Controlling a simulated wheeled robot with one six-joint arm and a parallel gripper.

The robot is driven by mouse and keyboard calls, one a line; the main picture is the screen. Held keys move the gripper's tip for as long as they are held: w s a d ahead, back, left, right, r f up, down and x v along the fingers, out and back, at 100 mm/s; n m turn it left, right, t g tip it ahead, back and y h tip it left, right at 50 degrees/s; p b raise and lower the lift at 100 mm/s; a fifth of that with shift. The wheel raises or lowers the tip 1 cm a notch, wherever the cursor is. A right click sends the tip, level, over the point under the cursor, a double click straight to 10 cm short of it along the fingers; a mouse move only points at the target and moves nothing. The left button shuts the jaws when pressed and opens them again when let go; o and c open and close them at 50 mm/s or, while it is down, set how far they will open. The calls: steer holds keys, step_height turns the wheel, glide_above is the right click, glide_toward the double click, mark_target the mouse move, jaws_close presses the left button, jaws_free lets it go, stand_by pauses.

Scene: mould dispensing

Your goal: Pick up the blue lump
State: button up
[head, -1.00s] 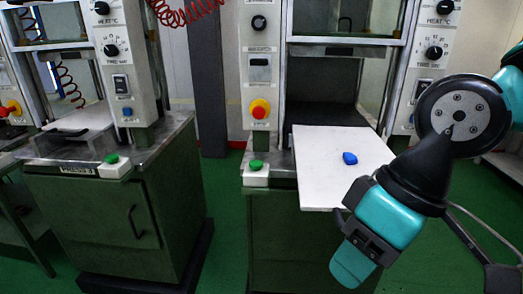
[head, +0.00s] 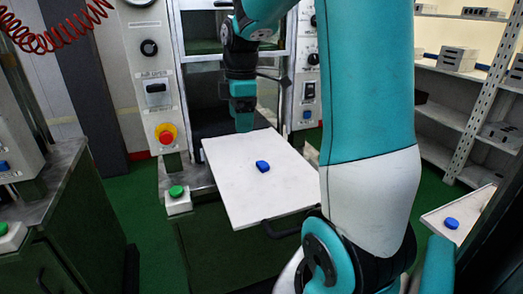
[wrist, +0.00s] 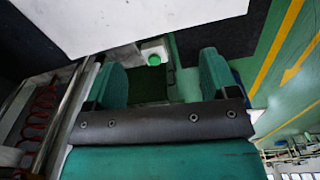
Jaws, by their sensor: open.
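In the head view a small blue lump (head: 262,166) lies on the white board (head: 240,192) that juts out from the middle machine. A second blue lump (head: 451,223) lies on a white surface at the right edge. My gripper (head: 243,122) hangs over the back of the board, behind the first lump and apart from it. In the wrist view its two teal fingers (wrist: 161,80) stand wide apart with nothing between them. Neither blue lump can be made out in the wrist view, where a part of the white board (wrist: 150,18) shows at the top.
The machine has a red-yellow knob (head: 166,134) and a green button (head: 177,192) left of the board. Its opening lies behind the board. Shelves (head: 455,85) stand at the right. Another machine's bench (head: 50,175) is at the left. Green floor shows between them.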

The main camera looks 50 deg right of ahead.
steer(key=s+d+p, duration=0.1)
steer(key=d, duration=0.6)
steer(key=p, duration=0.2)
glide_above(261, 165)
steer(key=shift+n+g, duration=0.3)
steer(key=f, duration=1)
steer(key=shift+s+d+f, duration=0.15)
steer(key=shift+s+d, duration=0.05)
steer(key=f, duration=0.1)
steer(key=f+p, duration=0.1)
steer(key=f, duration=0.1)
steer(key=f+p, duration=0.1)
steer(key=shift+w+a+f, duration=0.2)
steer(key=shift+w+f, duration=0.1)
steer(key=shift+w, duration=0.05)
steer(key=shift+f, duration=0.55)
steer(key=c, duration=1)
